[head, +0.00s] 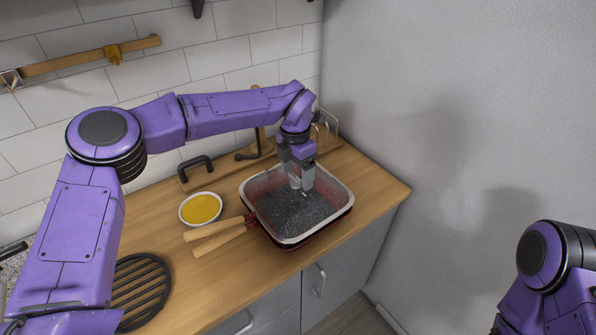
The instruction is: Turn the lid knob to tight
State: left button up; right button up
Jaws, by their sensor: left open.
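I cannot make out a lid knob in the head view. A red tub with a pale rim (345,207) stands on the counter and holds dark grey granules (293,212). My left gripper (302,187) points down into the tub from its back side, its fingers apart and over the granules. I see nothing clearly held between them. The fingers and wrist hide part of the tub's back wall. My right arm shows only at the lower right corner, and its gripper is outside the picture.
Two wooden handles (217,236) lie against the tub's left side. A round black grate (139,290) lies at the front left. A black handle (196,166) is near the tiled wall. A grey wall bounds the right.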

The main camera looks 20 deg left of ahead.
aim_at(296, 175)
pick_arm(q)
notch_tip(296, 175, up, 11)
jog(key=b, duration=0.2)
jog(key=shift+a+f, duration=0.15)
jog(key=shift+f, duration=0.05)
